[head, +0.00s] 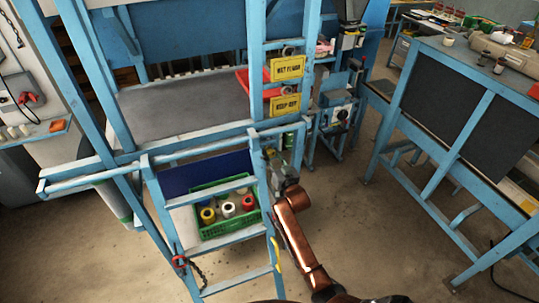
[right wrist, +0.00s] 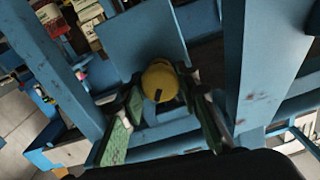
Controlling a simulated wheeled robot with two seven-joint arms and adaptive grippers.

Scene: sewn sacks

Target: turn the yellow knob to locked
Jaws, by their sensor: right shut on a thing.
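The yellow knob (right wrist: 160,78) shows in the right wrist view as a round yellow cap with a small dark mark near its lower edge. It sits in front of a blue panel. My right gripper (right wrist: 162,92) has its two green-padded fingers on either side of the knob and is shut on it. In the head view my right gripper (head: 280,160) is at the blue frame's right post, at the end of my copper arm. My left gripper is not in view.
A blue ladder-like frame (head: 225,238) stands in front of a green crate (head: 205,233) of thread cones. Yellow signs (head: 287,69) hang above my right gripper. A blue bench (head: 468,125) stands at the right, with open floor (head: 380,235) before it.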

